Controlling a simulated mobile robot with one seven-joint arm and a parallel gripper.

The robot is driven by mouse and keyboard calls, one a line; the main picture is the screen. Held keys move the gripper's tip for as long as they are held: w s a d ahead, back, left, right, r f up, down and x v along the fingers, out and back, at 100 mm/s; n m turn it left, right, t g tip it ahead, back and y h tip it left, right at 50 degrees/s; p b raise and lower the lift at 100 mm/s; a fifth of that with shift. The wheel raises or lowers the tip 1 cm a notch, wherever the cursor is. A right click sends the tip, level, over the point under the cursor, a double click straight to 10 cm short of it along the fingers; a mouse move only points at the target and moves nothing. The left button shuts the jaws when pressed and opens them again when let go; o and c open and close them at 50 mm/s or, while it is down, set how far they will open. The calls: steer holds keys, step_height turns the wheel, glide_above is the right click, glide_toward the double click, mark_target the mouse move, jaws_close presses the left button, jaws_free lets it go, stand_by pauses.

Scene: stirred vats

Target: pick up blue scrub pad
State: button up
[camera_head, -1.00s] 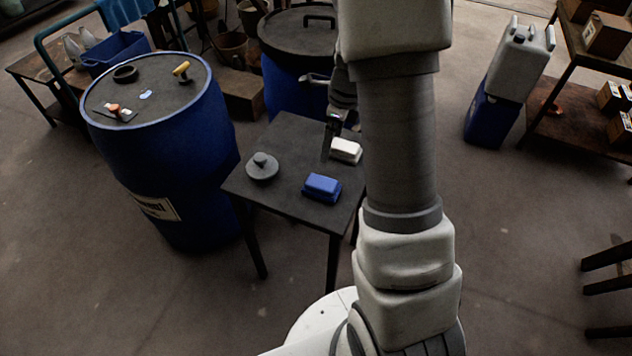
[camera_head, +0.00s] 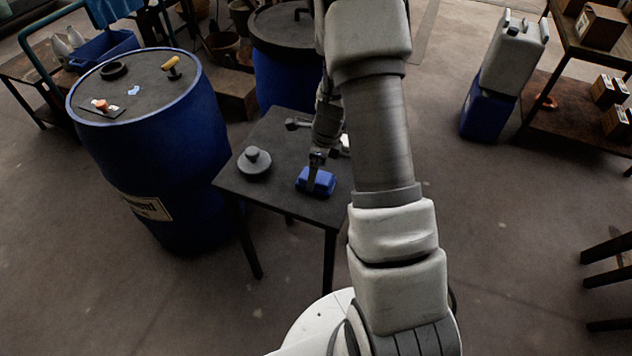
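The blue scrub pad (camera_head: 321,183) lies on the small dark table (camera_head: 240,183), near its front right edge. My gripper (camera_head: 314,182) points down at the pad, with a finger in front of or against its upper face. The gap between the fingers is hidden, so I cannot tell whether it is open or shut on the pad. The pad appears to rest on the tabletop.
A grey round lidded object (camera_head: 254,163) stands left of the pad. A white block (camera_head: 345,143) is partly hidden behind my arm. A blue drum (camera_head: 160,165) stands close to the table's left, and another blue drum (camera_head: 282,82) stands behind it.

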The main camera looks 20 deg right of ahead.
steer(key=shift+w+a+f, duration=0.1)
steer(key=shift+a+f, duration=0.05)
steer(key=shift+f, duration=1.15)
steer(key=shift+f, duration=0.2)
steer(key=c, duration=1.2)
step_height(320, 180, up, 5)
steer(key=shift+r+p, duration=0.15)
steer(key=shift+p, duration=0.5)
steer(key=s+d+r, duration=0.2)
steer(key=d+r, duration=0.1)
steer(key=d, duration=0.2)
steer(key=s+d+r+p, duration=0.1)
steer(key=s+d+r, duration=0.1)
steer(key=d, duration=0.3)
steer(key=shift+s+d+r, duration=0.3)
steer(key=shift+s+r, duration=0.1)
steer(key=shift+r, duration=0.2)
